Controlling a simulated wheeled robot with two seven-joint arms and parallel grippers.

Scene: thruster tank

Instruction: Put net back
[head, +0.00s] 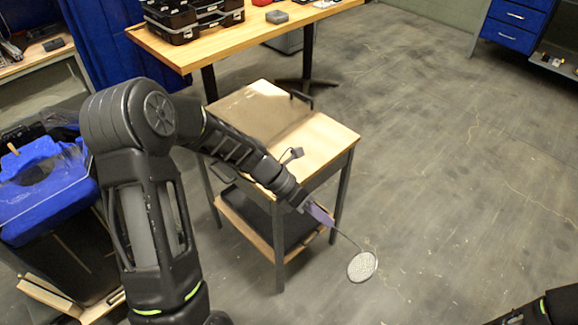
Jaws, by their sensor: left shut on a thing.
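A small net (362,266) with a round pale mesh hoop and a thin dark handle shows at the lower right of centre in the head view. My left gripper (319,214) is shut on the handle end of the net and holds it out past the front right side of a small wooden-topped cart (325,137). The mesh hangs low against the floor in the picture; its height above the floor cannot be told. My right gripper is not in view; only a dark part of my right arm shows at the bottom right corner.
The cart has a lower shelf with a dark tray (262,222). A blue tank or bin (45,190) stands at the left. A wooden table (228,50) with black cases stands behind. Blue drawers (515,25) are at the top right. The floor (450,150) at right is clear.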

